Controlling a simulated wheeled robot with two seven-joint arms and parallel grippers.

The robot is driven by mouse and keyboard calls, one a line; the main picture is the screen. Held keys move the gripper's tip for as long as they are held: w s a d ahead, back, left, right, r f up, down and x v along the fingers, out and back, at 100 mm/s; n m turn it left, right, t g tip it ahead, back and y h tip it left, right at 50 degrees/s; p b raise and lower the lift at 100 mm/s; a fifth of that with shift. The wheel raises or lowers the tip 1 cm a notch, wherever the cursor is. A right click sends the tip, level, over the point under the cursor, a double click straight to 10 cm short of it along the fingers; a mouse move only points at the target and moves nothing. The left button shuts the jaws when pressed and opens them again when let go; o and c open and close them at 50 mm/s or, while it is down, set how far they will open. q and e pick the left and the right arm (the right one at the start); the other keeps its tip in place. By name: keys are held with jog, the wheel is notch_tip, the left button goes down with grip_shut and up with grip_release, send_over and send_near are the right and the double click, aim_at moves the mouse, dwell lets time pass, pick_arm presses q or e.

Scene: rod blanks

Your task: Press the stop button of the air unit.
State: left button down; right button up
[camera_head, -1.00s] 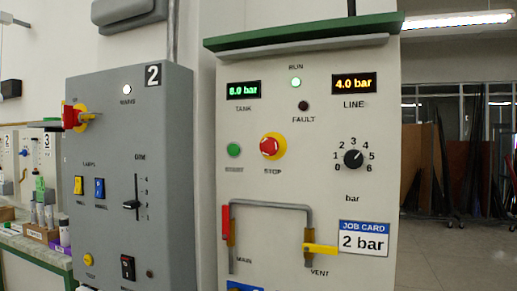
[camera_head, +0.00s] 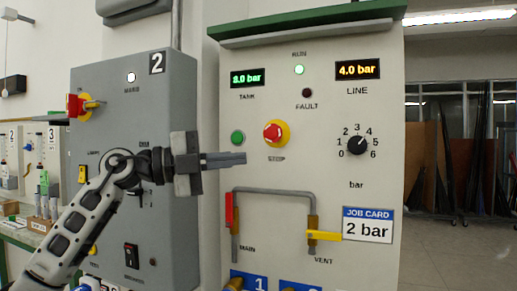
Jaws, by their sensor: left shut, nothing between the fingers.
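The air unit is a pale upright cabinet (camera_head: 340,120) with a green top. Its stop button (camera_head: 274,132) is a red mushroom head on a yellow ring, labelled STOP. The green start button (camera_head: 237,137) sits to its left. The RUN lamp (camera_head: 299,69) is lit green, and the FAULT lamp (camera_head: 307,92) is dark. The displays read 8.0 bar for TANK and 4.0 bar for LINE. My left gripper (camera_head: 243,159) is shut and empty, its fingers pointing right, below the start button and lower left of the stop button in the picture. My right gripper is not in view.
A grey cabinet (camera_head: 165,90) marked 2 stands to the left, partly behind my left arm. On the air unit are a pressure knob (camera_head: 357,145), a grey bent pipe (camera_head: 272,191) with red and yellow valve handles, and a job card (camera_head: 367,225) reading 2 bar.

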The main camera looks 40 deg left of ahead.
aim_at(277, 134)
pick_arm(q)
jog(key=s+a+r+n+t+y, duration=0.1)
jog(key=s+a+r+y, duration=0.2)
jog(key=a+r, duration=0.1)
jog(key=shift+s+a+r, duration=0.2)
jog(key=shift+r, duration=0.2)
jog(key=shift+w, duration=0.1)
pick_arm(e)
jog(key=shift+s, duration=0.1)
